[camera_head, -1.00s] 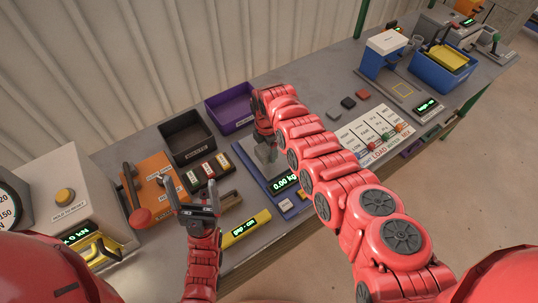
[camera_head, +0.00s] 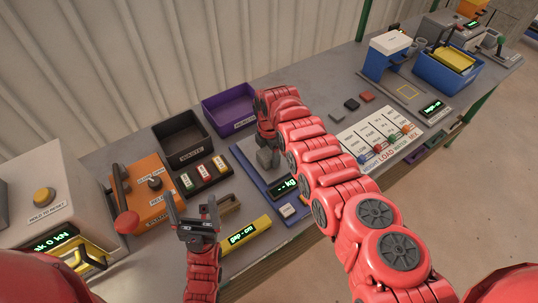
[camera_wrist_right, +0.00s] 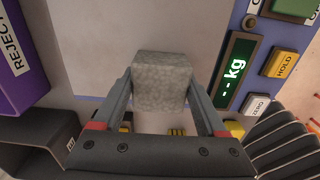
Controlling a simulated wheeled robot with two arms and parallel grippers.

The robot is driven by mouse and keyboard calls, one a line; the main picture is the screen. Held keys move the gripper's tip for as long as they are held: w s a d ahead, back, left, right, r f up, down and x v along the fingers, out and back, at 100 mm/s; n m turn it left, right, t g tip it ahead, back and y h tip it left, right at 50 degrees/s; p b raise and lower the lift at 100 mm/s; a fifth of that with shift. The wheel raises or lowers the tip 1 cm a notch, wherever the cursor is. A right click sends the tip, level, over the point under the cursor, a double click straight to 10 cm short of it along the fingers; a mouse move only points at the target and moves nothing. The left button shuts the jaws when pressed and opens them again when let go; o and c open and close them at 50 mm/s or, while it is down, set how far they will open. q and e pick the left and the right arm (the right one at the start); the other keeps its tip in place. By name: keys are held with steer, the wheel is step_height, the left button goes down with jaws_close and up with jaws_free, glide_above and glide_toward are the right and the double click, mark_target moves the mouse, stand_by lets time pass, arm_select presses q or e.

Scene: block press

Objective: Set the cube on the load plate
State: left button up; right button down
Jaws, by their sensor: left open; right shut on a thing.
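The grey concrete-like cube (camera_head: 265,158) is between the fingers of my right gripper (camera_head: 268,146). In the right wrist view the cube (camera_wrist_right: 162,78) sits between both dark fingers of the right gripper (camera_wrist_right: 162,95), which is shut on it. Under it is the pale load plate (camera_head: 241,155) of a blue scale; the plate also shows in the right wrist view (camera_wrist_right: 100,28). Whether the cube touches the plate is hard to tell. The scale display (camera_head: 285,187) reads "-- kg". My left gripper (camera_head: 194,214) is open and empty, in front of the switch panel.
A purple reject bin (camera_head: 230,107) and a black bin (camera_head: 182,138) stand behind the scale. An orange control box (camera_head: 145,190) and a white press housing (camera_head: 38,195) are at left. A yellow gauge (camera_head: 245,231) lies in front.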

mark_target(269, 152)
jaws_free()
steer(key=shift+w+f, duration=0.1)
step_height(269, 152, up, 12)
steer(key=p, duration=1)
steer(key=shift+r, duration=0.2)
steer(key=shift+f, duration=0.1)
